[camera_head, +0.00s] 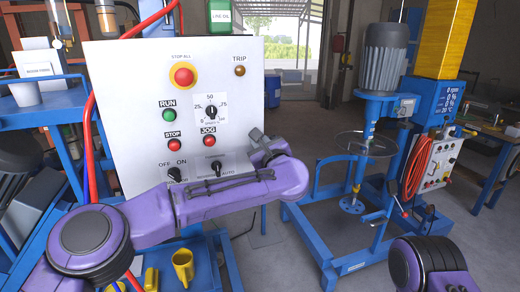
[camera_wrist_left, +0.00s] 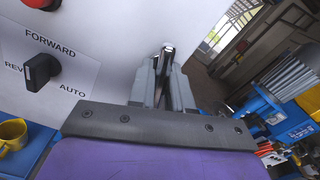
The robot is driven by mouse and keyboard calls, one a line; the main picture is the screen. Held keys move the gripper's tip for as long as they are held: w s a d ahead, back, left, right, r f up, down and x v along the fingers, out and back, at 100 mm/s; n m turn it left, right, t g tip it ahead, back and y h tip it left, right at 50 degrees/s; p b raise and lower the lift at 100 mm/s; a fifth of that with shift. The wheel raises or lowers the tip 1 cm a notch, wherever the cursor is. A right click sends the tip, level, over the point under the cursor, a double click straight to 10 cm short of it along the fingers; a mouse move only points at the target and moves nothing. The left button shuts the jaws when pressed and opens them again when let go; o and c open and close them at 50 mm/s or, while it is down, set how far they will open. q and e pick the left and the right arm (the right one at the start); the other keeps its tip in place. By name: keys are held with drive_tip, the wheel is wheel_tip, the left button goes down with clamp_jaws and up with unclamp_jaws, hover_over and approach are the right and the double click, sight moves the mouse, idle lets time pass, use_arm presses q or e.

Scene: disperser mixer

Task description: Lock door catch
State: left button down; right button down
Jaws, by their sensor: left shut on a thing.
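The white control panel door (camera_head: 120,80) fills the left middle of the head view. My left arm reaches across its lower part. My left gripper (camera_head: 262,142) is at the panel's right edge. In the left wrist view the gripper (camera_wrist_left: 168,75) is shut on a small metal door catch (camera_wrist_left: 168,49) at that edge. The fingers hide most of the catch, so I cannot tell how far it is turned. A purple link of my right arm shows at the bottom right of the head view; my right gripper is out of view.
Several knobs and buttons, including the red stop button (camera_head: 184,76), sit on the panel close to my left arm. The blue mixer stand (camera_head: 350,262) is to the right. Open floor lies between panel and mixer.

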use_arm(q)
drive_tip(key=shift+m+b, duration=0.5)
drive_tip(key=shift+m, duration=1.6)
drive_tip(key=shift+r, duration=0.1)
drive_tip(key=c, duration=1.1)
unclamp_jaws()
drive_tip(key=shift+c, duration=0.2)
drive_tip(key=shift+s+b, duration=0.1)
drive_tip(key=shift+b, duration=0.2)
